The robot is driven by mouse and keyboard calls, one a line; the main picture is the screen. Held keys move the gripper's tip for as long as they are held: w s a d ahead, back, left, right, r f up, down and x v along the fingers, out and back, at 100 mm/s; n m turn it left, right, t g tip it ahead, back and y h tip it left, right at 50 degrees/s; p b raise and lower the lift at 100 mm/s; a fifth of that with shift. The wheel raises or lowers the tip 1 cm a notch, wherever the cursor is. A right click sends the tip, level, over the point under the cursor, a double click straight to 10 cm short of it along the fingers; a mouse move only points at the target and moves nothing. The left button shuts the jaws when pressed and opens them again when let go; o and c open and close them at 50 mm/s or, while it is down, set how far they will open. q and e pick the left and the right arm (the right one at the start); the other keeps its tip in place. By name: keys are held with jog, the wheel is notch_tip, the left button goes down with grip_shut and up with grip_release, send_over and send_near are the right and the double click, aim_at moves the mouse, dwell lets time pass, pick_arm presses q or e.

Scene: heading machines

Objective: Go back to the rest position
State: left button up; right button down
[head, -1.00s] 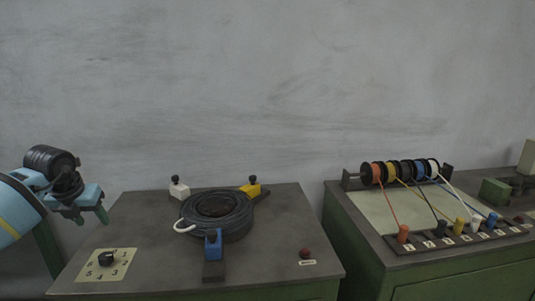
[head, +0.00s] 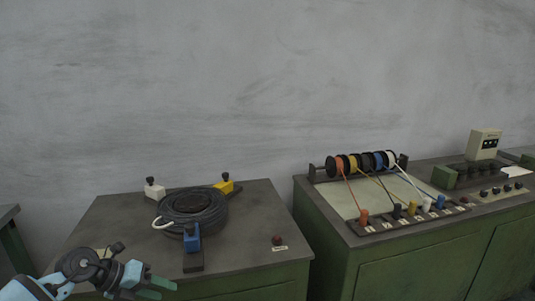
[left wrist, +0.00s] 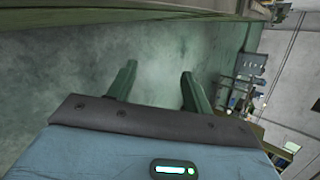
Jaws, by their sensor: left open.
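My left gripper (head: 155,287) is at the lower left of the head view, in front of the left cabinet's near edge and apart from the things on its top. In the left wrist view its two green fingers (left wrist: 158,88) stand apart with nothing between them. My right gripper does not show in either view.
The left cabinet (head: 245,235) bears a dark coil (head: 193,202), white, yellow and blue blocks around it, and a red button (head: 277,240). To the right, a green cabinet (head: 400,265) carries a spool rack (head: 360,163) with coloured wires. A gap separates the cabinets.

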pick_arm(q)
jog(key=s+d+f+n+t+h+p, duration=0.1)
jog(key=s+d+f+n+t+h, duration=0.15)
jog(key=s+d+n, duration=0.35)
jog(key=s+d+f+n+t+h, duration=0.1)
jog(key=s+d+n+t+h, duration=0.25)
jog(key=d, duration=0.45)
jog(key=s+a+f+n+y, duration=0.1)
jog(key=s+f+n+y, duration=0.3)
jog(key=s+n, duration=0.3)
jog(key=s+a+f+n+g+y+p, duration=0.1)
jog(key=s+f+n+y, duration=0.3)
jog(key=s, duration=0.9)
jog(key=s+a+f+n+g+y+p, duration=0.1)
jog(key=s+a+f+n+y, duration=0.2)
jog(key=s+f+n, duration=0.6)
jog(key=s+n+y, duration=0.1)
jog(key=n, duration=0.2)
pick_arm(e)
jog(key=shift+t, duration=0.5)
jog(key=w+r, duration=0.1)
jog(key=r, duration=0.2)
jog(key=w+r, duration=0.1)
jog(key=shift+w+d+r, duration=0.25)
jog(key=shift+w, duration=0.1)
pick_arm(q)
jog(key=shift+w, duration=0.1)
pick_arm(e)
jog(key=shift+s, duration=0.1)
